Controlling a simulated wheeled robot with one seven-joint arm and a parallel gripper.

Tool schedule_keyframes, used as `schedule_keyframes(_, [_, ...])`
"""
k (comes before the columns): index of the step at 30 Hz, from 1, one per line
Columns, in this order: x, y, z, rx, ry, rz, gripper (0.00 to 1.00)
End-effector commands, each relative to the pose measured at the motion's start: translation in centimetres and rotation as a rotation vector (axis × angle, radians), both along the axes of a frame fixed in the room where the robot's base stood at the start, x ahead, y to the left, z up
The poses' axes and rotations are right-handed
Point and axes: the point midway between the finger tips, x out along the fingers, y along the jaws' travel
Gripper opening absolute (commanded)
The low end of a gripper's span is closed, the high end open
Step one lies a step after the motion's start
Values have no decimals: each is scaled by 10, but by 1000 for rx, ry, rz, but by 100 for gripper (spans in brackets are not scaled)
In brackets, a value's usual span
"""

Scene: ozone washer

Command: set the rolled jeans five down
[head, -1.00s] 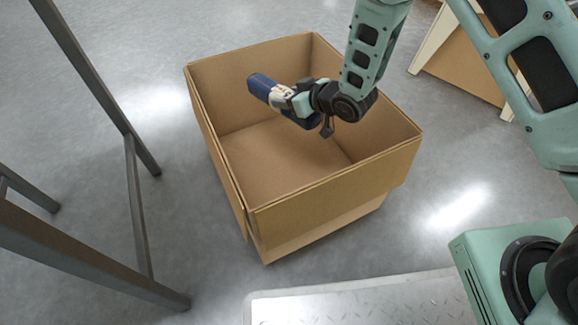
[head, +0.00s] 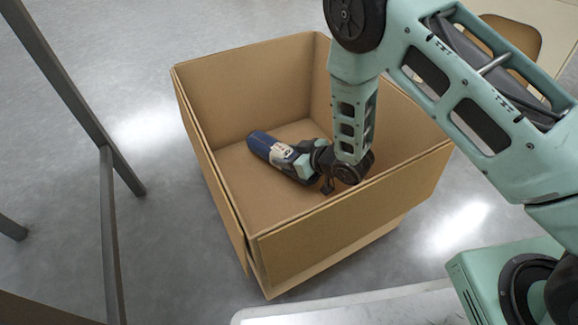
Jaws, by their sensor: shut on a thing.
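The rolled jeans (head: 264,142) are a dark blue roll inside an open cardboard box. My gripper (head: 282,157) is shut on the roll near its middle, and the fingers hide part of it. The roll lies slanted, its far left end uncovered. It is low in the box (head: 330,228), close to the box floor; I cannot tell whether it touches the floor. My arm reaches in over the box's right side and hides part of the far right wall.
The box floor around the roll looks bare. Dark metal frame legs (head: 108,220) stand to the left of the box. A light metal plate (head: 370,308) lies in front of it. Grey floor (head: 110,60) is open behind and to the left.

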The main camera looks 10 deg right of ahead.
Motion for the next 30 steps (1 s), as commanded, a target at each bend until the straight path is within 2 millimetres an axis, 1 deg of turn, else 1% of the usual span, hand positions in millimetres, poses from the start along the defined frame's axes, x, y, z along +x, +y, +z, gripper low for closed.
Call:
schedule_keyframes(1, [0,0,-12,-1,-1,0,21])
schedule_keyframes(3, [0,0,-22,0,0,1,21])
schedule_keyframes(5, [0,1,-28,0,-2,2,21])
schedule_keyframes(17, [1,0,-29,1,-1,0,21])
schedule_keyframes(18, [0,0,-31,0,0,0,57])
schedule_keyframes(20, [0,0,-30,0,0,0,74])
schedule_keyframes(21, [0,0,-31,0,0,0,76])
schedule_keyframes(30, [0,0,-29,0,0,1,76])
